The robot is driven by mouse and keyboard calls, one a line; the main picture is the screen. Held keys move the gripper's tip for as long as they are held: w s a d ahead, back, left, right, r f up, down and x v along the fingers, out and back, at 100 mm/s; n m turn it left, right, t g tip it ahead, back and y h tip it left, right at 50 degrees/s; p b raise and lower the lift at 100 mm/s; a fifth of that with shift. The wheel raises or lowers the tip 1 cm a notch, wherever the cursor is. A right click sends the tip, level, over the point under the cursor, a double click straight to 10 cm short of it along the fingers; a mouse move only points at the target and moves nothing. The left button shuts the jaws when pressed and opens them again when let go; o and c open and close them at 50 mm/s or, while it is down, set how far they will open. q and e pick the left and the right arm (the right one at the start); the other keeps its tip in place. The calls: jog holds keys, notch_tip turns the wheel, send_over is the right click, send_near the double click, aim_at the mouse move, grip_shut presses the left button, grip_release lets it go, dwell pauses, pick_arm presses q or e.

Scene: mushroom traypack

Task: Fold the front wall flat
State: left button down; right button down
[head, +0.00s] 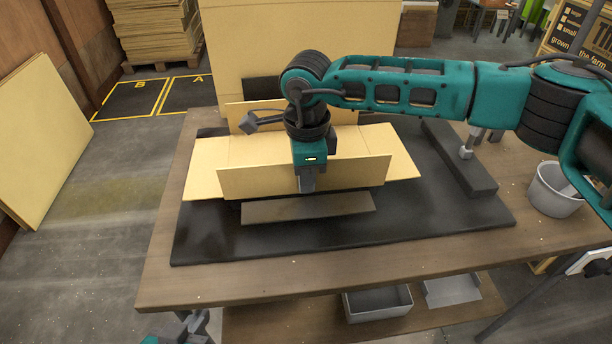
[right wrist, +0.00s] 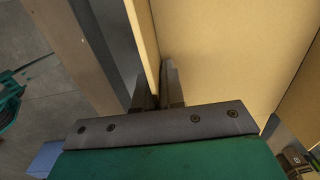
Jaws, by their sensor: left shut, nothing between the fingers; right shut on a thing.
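The tan cardboard tray (head: 258,150) sits on a black mat on the table. Its front wall (head: 245,183) stands roughly upright, facing the head camera. Side flaps (head: 204,180) spread out low at left and right, and a back wall (head: 236,113) shows behind. My right gripper (head: 306,185) points down at the middle of the front wall and is shut on it; in the right wrist view its fingers (right wrist: 158,92) straddle the wall's edge. My arm hides part of the tray's inside and back. My left gripper (head: 196,325) is low at the bottom edge, away from the tray, partly cut off.
A dark flat bar (head: 308,208) lies just in front of the front wall. A long dark block (head: 462,165) lies on the mat's right side. A grey bucket (head: 553,190) stands at the table's right. The front strip of the mat (head: 330,240) is clear.

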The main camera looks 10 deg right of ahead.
jog(key=shift+s+f+t+b, duration=0.2)
jog(key=shift+f+t+b, duration=0.1)
jog(key=shift+t+b, duration=0.4)
jog(key=t+b, duration=0.1)
jog(key=b, duration=0.3)
jog(key=s+t+b, duration=0.1)
jog(key=t+b, duration=0.1)
jog(key=b, duration=0.2)
jog(key=shift+s+f, duration=0.1)
jog(key=shift+f, duration=0.25)
pick_arm(q)
notch_tip(320, 180, down, 10)
jog(key=d+b, duration=0.2)
jog(key=b, duration=0.2)
jog(key=shift+w+h, duration=0.4)
pick_arm(e)
jog(key=shift+s+r+t, duration=0.15)
jog(key=shift+s+t, duration=0.1)
jog(key=shift+t, duration=0.75)
pick_arm(q)
jog(key=shift+d, duration=0.15)
pick_arm(e)
jog(key=c, duration=1.3)
grip_release()
jog(key=shift+r, duration=0.1)
